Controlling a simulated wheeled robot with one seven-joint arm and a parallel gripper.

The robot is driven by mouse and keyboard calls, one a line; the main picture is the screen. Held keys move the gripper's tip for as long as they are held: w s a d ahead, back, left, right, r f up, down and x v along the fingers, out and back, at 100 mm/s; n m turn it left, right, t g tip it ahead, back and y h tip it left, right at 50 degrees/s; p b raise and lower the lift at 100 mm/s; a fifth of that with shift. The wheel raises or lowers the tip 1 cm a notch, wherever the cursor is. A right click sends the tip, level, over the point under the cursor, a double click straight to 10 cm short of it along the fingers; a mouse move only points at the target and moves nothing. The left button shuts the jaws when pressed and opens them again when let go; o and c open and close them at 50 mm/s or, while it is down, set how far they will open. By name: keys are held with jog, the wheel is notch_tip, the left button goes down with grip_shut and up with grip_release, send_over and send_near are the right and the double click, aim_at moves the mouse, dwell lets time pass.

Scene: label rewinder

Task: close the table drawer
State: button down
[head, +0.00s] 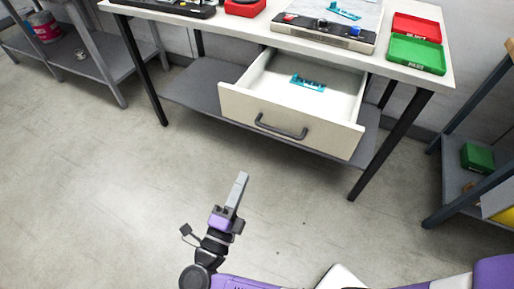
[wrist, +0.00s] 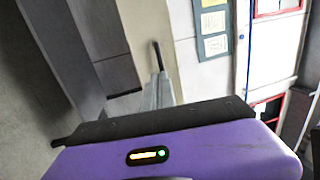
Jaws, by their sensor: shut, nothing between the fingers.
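The table drawer (head: 292,118) is pulled out from under the white-topped table (head: 262,34) in the head view. Its white front carries a dark bar handle (head: 281,129). A teal part (head: 308,83) lies inside the drawer. My gripper (head: 240,180) is shut and empty, with its fingers pointing up in the picture. It is in front of the drawer, below and left of the handle in the picture, and apart from it.
On the table stand a flat device (head: 322,24), a red tray (head: 416,27) and a green tray (head: 417,53). A grey lower shelf (head: 195,82) runs under the table. Shelving (head: 475,185) stands at the right. The floor (head: 110,170) in front of the drawer is clear.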

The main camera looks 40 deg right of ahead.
aim_at(300, 94)
jog(key=w+d+r+g+p, duration=0.1)
jog(key=w+d+r+p, duration=0.1)
jog(key=d, duration=1.1)
jog(key=shift+w+d+r+m, duration=0.3)
jog(key=shift+w+m, duration=0.1)
jog(key=shift+w, duration=0.3)
jog(key=shift+d+h, duration=0.1)
jog(key=shift+h, duration=0.2)
jog(key=f+b+x, duration=0.1)
jog(key=b+x, duration=0.1)
jog(key=x, duration=0.6)
jog(key=f+b+x, duration=0.2)
jog(key=x, duration=0.6)
jog(key=d+f+b+x, duration=0.1)
jog(key=f+b+x, duration=0.1)
jog(key=x, duration=0.7)
jog(key=shift+f+b, duration=0.15)
jog(key=shift+b, duration=0.15)
jog(key=shift+w+d, duration=0.25)
jog(key=shift+d, duration=0.45)
jog(key=shift+d+r, duration=0.1)
jog(key=shift+r, duration=0.25)
